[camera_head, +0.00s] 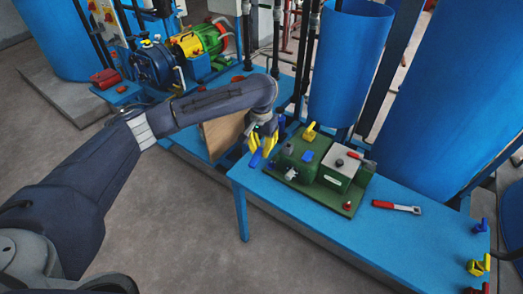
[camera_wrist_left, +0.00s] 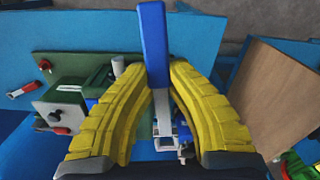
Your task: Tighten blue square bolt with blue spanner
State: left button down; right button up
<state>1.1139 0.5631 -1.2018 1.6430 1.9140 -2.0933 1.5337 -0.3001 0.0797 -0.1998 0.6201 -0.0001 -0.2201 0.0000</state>
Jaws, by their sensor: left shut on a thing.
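My left gripper (camera_head: 263,142) has yellow fingers and is over the left end of the blue table. In the left wrist view its fingers (camera_wrist_left: 161,75) are closed around the blue spanner (camera_wrist_left: 154,42). The blue handle sticks out beyond the fingertips, and a grey metal part shows between the fingers. In the head view the spanner's blue end (camera_head: 256,159) shows below the fingers. The blue square bolt (camera_head: 308,156) appears on the green fixture (camera_head: 329,192), right of the gripper and apart from it. In the wrist view a finger partly hides it. My right gripper is not in view.
A red-handled spanner (camera_head: 397,206) lies on the blue table (camera_head: 400,235) right of the fixture. A yellow part (camera_head: 310,131) stands at the fixture's back edge. Blue tanks (camera_head: 350,65) rise behind the table. A wooden board (camera_head: 222,135) stands left of the gripper.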

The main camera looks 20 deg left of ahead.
pick_arm(q)
jog(key=g, duration=0.1)
send_near(257, 185)
jog(key=shift+g, duration=0.5)
jog(key=f, duration=0.6)
jog(key=shift+w+a+f, duration=0.1)
jog(key=shift+w+f, duration=0.15)
jog(key=shift+f, duration=0.05)
jog(key=shift+s+d, duration=0.25)
jog(key=shift+d, duration=0.05)
jog(key=shift+s+d+y, duration=0.15)
jog(key=shift+d, duration=0.35)
jog(key=shift+s+d+y, duration=0.15)
jog(key=shift+s+d, duration=0.05)
jog(key=shift+d, duration=0.3)
jog(key=shift+a+m, duration=0.1)
jog(key=shift+m, duration=0.2)
jog(key=shift+w+a+r+m, duration=0.1)
jog(key=shift+w+a+m, duration=0.2)
jog(key=shift+a+m, duration=0.55)
jog(key=shift+m, duration=0.25)
